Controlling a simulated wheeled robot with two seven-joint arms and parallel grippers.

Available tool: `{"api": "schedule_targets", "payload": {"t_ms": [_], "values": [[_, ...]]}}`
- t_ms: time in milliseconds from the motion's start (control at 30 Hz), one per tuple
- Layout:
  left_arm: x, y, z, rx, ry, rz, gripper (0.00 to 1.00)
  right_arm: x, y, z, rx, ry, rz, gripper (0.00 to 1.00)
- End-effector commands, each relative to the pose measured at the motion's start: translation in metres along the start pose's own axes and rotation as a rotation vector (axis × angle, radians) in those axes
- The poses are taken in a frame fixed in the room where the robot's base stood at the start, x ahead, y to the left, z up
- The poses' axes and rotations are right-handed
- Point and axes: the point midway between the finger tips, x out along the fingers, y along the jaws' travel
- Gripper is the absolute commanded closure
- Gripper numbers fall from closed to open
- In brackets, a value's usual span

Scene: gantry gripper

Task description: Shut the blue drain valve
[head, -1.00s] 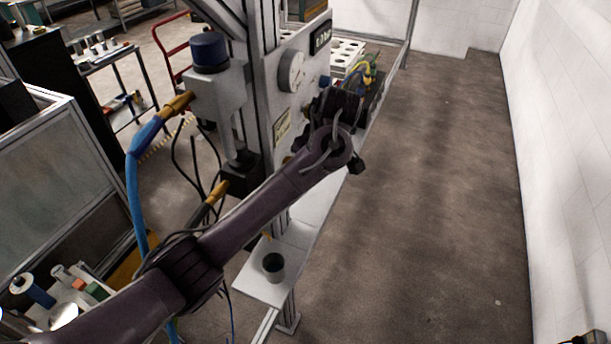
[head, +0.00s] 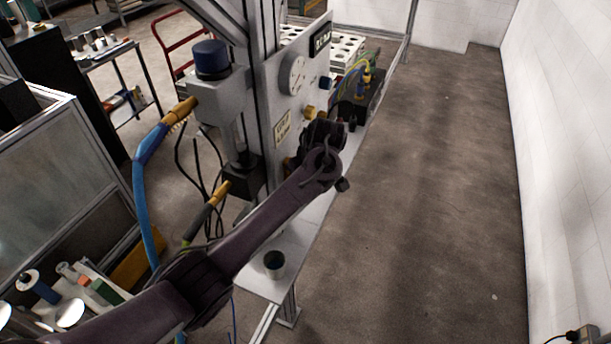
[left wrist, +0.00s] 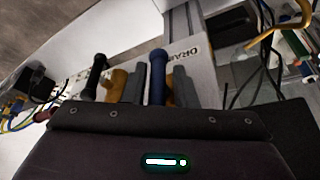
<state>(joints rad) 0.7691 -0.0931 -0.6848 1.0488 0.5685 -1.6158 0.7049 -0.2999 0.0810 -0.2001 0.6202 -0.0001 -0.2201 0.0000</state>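The blue drain valve shows in the left wrist view as an upright dark-blue handle (left wrist: 156,76) beside a panel lettered "DRAI…" (left wrist: 181,51). My left gripper (left wrist: 157,82) has one grey finger on each side of this handle. Whether the fingers touch or press it I cannot tell. A second valve with a black handle (left wrist: 97,75) and a yellow-brown body stands to the left, outside the fingers. In the head view my left gripper (head: 322,140) is at the rig's front panel, and its wrist hides the drain valve. My right gripper is not in view.
The front panel carries a gauge (head: 293,75), a display (head: 320,38) and a brass knob (head: 309,112). A cup (head: 274,264) stands on the white shelf (head: 262,284) below my arm. A blue hose (head: 145,205) hangs at left. The floor (head: 430,200) at right is clear.

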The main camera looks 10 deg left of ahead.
Motion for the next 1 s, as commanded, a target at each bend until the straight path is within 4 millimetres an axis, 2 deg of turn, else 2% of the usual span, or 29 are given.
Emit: {"api": "schedule_targets", "payload": {"t_ms": [33,167,200,367,667,833,1000], "values": [[0.0,0.0,0.0,0.0,0.0,0.0,0.81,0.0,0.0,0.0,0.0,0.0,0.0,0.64],[0.0,0.0,0.0,0.0,0.0,0.0,0.98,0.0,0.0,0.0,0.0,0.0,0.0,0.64],[0.0,0.0,0.0,0.0,0.0,0.0,1.0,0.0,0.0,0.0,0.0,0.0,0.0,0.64],[-0.001,0.001,-0.001,0.01,-0.018,-0.026,1.0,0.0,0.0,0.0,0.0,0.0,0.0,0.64],[0.0,0.001,-0.001,0.075,-0.133,-0.185,1.0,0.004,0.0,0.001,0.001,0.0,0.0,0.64],[0.004,0.002,0.0,0.109,-0.189,-0.264,1.0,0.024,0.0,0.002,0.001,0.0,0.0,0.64],[0.006,0.002,-0.001,0.134,-0.235,-0.327,1.0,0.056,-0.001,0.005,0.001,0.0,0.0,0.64]]}}
